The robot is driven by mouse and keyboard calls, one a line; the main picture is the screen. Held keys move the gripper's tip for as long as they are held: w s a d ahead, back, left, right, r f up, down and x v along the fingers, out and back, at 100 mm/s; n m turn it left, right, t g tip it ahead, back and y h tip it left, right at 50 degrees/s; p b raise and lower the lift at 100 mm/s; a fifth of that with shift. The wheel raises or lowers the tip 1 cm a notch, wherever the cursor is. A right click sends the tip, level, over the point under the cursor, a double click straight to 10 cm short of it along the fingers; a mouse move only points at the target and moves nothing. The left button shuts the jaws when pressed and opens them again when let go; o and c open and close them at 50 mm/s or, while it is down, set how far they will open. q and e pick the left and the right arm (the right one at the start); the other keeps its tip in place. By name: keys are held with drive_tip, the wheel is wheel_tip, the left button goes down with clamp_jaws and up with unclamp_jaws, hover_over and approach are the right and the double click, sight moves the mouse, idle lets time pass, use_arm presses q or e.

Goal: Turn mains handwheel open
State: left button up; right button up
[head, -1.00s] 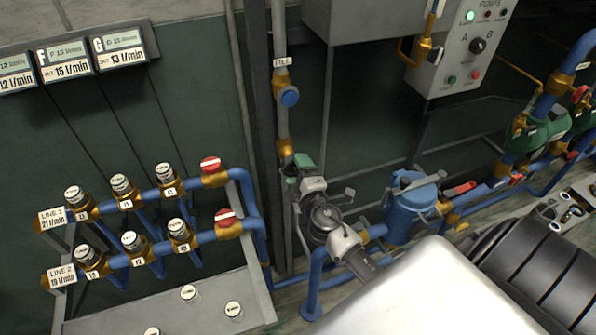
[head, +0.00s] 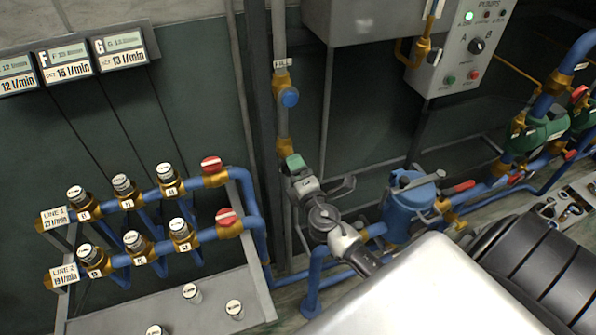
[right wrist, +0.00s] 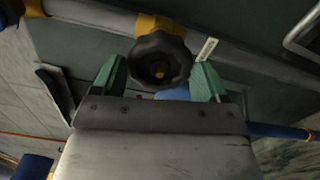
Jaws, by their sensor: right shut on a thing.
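A black lobed handwheel (right wrist: 160,60) on a brass fitting (right wrist: 158,25) fills the middle of the right wrist view. The green fingertips of my right gripper (right wrist: 162,84) stand on either side of it, and the gripper is shut on the wheel. In the head view my right gripper (head: 296,166) is at the lower brass fitting of the vertical pipe (head: 282,42). There the gripper hides the handwheel. The wheel's angle is hard to read. My left gripper is not in view.
A blue knob (head: 289,97) sits higher on the same pipe. Two blue lines with small valves and red knobs (head: 226,217) are at left. A blue canister (head: 411,200) stands right of my right arm. A pump control box (head: 463,60) hangs above.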

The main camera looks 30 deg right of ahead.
drive_tip(key=n+p, duration=0.1)
drive_tip(key=n, duration=0.3)
drive_tip(key=shift+a+f+n, duration=0.1)
drive_tip(key=shift+n, duration=0.2)
drive_tip(key=o, duration=0.9)
drive_tip(key=shift+s, duration=0.1)
drive_tip(key=v, duration=0.7)
drive_tip(key=shift+r+b, duration=0.2)
drive_tip(key=shift+b, duration=0.1)
